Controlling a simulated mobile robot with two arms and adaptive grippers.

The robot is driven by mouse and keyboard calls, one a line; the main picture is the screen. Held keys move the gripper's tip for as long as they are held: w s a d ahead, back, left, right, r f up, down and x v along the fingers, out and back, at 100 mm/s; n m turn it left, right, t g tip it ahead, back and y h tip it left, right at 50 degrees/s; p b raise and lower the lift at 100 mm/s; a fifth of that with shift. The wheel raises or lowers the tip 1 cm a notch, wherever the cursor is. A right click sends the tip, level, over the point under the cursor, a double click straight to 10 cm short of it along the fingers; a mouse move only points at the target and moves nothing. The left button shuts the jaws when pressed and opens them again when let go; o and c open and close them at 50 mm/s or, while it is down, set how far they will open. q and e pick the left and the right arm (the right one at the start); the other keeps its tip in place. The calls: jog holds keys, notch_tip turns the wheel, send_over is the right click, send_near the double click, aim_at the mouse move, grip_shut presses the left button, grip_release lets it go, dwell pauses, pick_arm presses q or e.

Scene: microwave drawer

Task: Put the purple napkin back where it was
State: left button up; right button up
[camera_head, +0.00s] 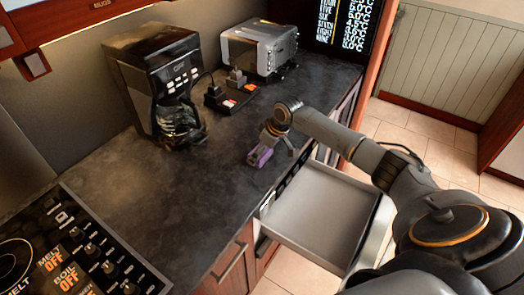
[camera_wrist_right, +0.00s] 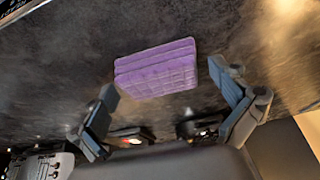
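The purple napkin (camera_head: 260,156), a folded stack, is at the counter's edge area beside the open drawer in the head view. It also shows in the right wrist view (camera_wrist_right: 155,70), between the spread fingertips. My right gripper (camera_head: 277,147) points down at the napkin. In the right wrist view the gripper (camera_wrist_right: 162,80) is open, with a visible gap between the napkin and the right-hand finger. The drawer (camera_head: 318,205) below the counter is pulled out, and its visible inside is empty. My left gripper is not in view.
A black coffee maker (camera_head: 150,75) and a silver toaster (camera_head: 258,48) stand at the back of the dark counter (camera_head: 130,185). A power strip (camera_head: 228,98) with plugs lies between them. A stove panel (camera_head: 85,250) is at lower left. The counter's middle is clear.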

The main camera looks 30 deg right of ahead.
jog(key=shift+r, duration=0.1)
jog(key=b+v, duration=0.2)
jog(key=v, duration=1)
dwell(0.4)
